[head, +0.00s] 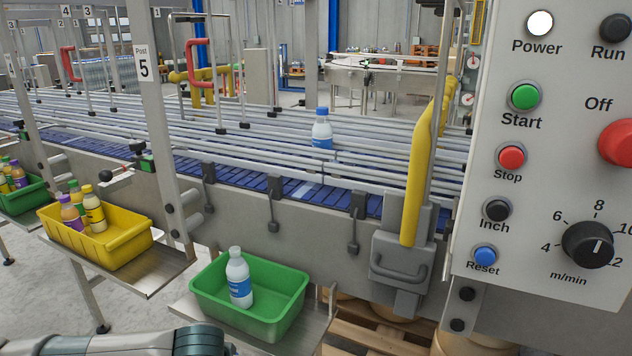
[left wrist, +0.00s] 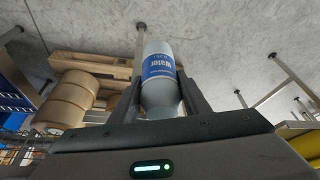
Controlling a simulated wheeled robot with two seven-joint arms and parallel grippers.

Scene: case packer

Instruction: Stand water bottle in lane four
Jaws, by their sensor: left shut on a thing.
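My left gripper (left wrist: 160,90) is shut on a white water bottle (left wrist: 160,90) with a blue "Water" label, its sides between the two fingers. The gripper and this bottle are outside the head view, where only part of my left arm shows at the bottom left. A blue-capped water bottle (head: 321,130) stands upright among the conveyor's lane rails (head: 250,125). Another water bottle (head: 239,278), with a white cap, stands in the near green bin (head: 285,298). I cannot tell which lane is lane four. My right gripper is not in view.
A yellow bin (head: 125,245) with several bottles sits left of the green bin. A post marked 5 (head: 150,100), a yellow guard (head: 422,160) and a control panel (head: 550,170) stand along the conveyor. A pallet with brown rolls (left wrist: 75,98) shows in the wrist view.

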